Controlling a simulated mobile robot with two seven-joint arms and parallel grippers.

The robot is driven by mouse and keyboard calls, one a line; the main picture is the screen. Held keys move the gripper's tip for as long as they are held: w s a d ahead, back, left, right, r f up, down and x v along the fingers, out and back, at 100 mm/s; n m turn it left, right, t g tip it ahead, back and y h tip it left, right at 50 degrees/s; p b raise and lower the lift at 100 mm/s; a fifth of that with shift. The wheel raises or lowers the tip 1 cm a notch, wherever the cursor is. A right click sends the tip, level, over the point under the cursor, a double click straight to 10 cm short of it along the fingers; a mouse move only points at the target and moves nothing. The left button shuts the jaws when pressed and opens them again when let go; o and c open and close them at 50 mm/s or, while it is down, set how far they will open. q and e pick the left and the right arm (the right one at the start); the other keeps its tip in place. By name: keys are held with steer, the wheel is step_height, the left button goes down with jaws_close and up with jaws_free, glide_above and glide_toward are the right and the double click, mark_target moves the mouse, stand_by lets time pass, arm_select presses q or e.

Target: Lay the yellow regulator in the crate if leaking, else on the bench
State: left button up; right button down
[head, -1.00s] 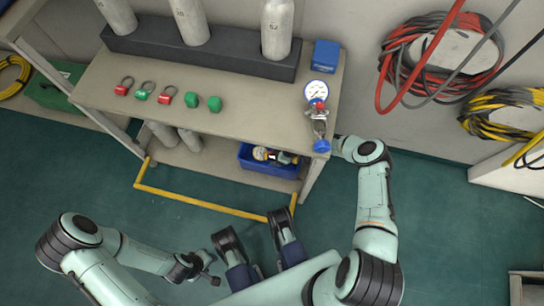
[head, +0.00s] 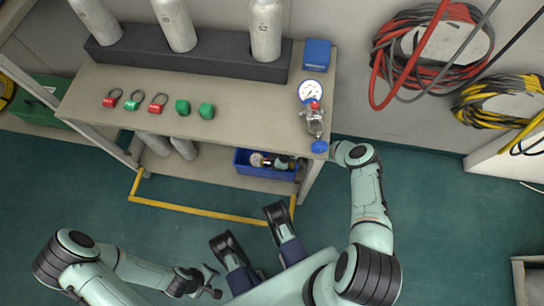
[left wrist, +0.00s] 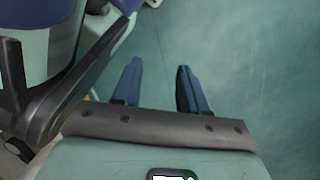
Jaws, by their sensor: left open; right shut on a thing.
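My left gripper (head: 208,285) is low in the head view, away from the bench. In the left wrist view its two navy fingers (left wrist: 157,78) are apart with nothing between them. My right arm reaches to the bench's right end, where its hand is hidden. The blue crate (head: 268,171) stands on the shelf under the bench. In it lies a regulator with a pale gauge and yellow parts (head: 257,159), partly covered by the bench edge. The bench (head: 235,130) carries a white gauge (head: 311,92) with a red knob, a silver body and a blue knob.
Grey cylinders (head: 175,25) stand in a dark rack behind, beside a blue box (head: 317,54). A yellow rail (head: 205,211) runs along the floor. Hoses hang on the right wall.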

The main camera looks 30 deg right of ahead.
steer(key=shift+w+f, duration=0.1)
jaws_free()
steer(key=shift+r, duration=0.25)
arm_select(q)
steer(key=w+d+r+t+p, duration=0.1)
steer(key=w+r+p, duration=0.3)
steer(key=w, duration=0.4)
steer(key=shift+r+m+t, duration=0.3)
steer(key=shift+r+t, duration=0.1)
steer(key=shift+t, duration=0.5)
arm_select(e)
steer(key=v, duration=1.2)
steer(key=shift+r, duration=0.35)
